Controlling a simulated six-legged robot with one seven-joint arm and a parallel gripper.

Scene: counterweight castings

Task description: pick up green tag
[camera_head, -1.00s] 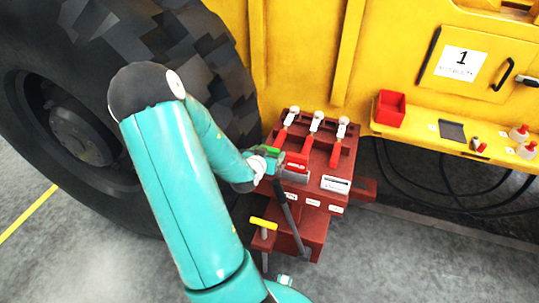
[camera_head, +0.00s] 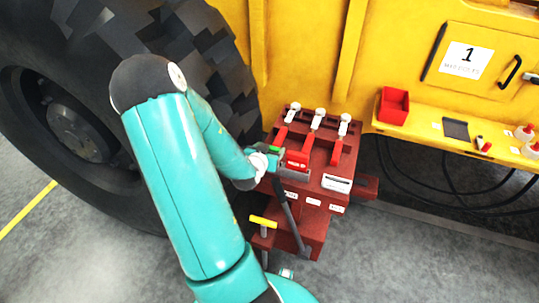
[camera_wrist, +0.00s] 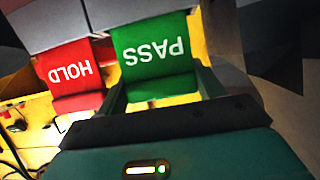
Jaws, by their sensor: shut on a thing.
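The green tag (camera_wrist: 158,60) fills the middle of the wrist view and reads PASS, upside down. My gripper (camera_wrist: 161,84) has a finger on each side of it and is shut on it. The tag's far end meets a grey block (camera_wrist: 125,12); I cannot tell whether it is still seated there. A red tag (camera_wrist: 70,70) reading HOLD hangs beside it. In the head view a bit of green (camera_head: 275,149) shows at my gripper (camera_head: 279,160), and the red tag (camera_head: 297,164) is just to its right.
A dark red stand (camera_head: 312,222) carries several white-knobbed levers (camera_head: 317,122) behind the tags. A yellow-topped handle (camera_head: 263,221) stands in front. To the right, a yellow ledge (camera_head: 400,131) holds a red bin (camera_head: 393,105) and small parts. A large tyre (camera_head: 150,40) is at left.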

